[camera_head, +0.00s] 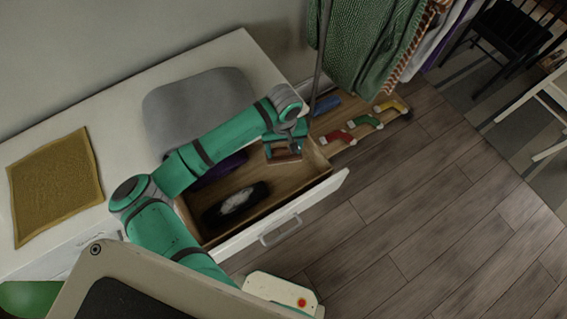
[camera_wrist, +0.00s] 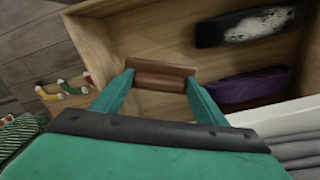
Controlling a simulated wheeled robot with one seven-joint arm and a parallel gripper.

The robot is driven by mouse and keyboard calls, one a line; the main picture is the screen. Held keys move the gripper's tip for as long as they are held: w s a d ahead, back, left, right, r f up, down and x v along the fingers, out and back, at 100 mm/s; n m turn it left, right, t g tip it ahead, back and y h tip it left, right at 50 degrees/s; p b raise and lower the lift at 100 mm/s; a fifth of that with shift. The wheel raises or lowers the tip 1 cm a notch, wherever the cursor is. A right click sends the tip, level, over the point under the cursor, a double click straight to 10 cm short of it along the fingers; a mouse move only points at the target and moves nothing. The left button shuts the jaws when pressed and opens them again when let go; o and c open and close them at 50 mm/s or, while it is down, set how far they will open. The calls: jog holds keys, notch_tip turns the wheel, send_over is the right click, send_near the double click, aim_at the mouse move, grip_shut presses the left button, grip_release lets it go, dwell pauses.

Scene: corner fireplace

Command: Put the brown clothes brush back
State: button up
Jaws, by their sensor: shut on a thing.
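The brown clothes brush (camera_wrist: 160,77) is a small reddish-brown block held between the two fingertips of my gripper (camera_wrist: 158,82) in the wrist view. In the head view the brush (camera_head: 284,154) shows under my gripper (camera_head: 286,148), over the right end of the open wooden drawer (camera_head: 325,183). I cannot tell whether the brush touches the drawer floor. A black item with a pale patch (camera_head: 236,204) and a purple item (camera_head: 218,168) lie in the drawer, apart from the brush; my arm partly hides the purple one.
The white dresser top (camera_head: 120,100) holds a grey cloth (camera_head: 195,97) and a mustard cloth (camera_head: 55,185). Beyond the drawer, red (camera_head: 337,137), green (camera_head: 366,121) and yellow stockings (camera_head: 391,106) lie near hanging green clothes (camera_head: 368,45). The wooden floor (camera_head: 430,220) at right is clear.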

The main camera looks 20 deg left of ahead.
aim_at(284, 155)
notch_tip(284, 155, down, 5)
jog(key=shift+w+r, duration=0.15)
jog(key=shift+f, duration=1.9)
jog(key=shift+a, duration=0.1)
jog(key=shift+f, duration=0.15)
jog(key=o, duration=1.1)
notch_tip(284, 155, up, 12)
jog(key=shift+r, duration=0.2)
jog(key=shift+f, duration=0.1)
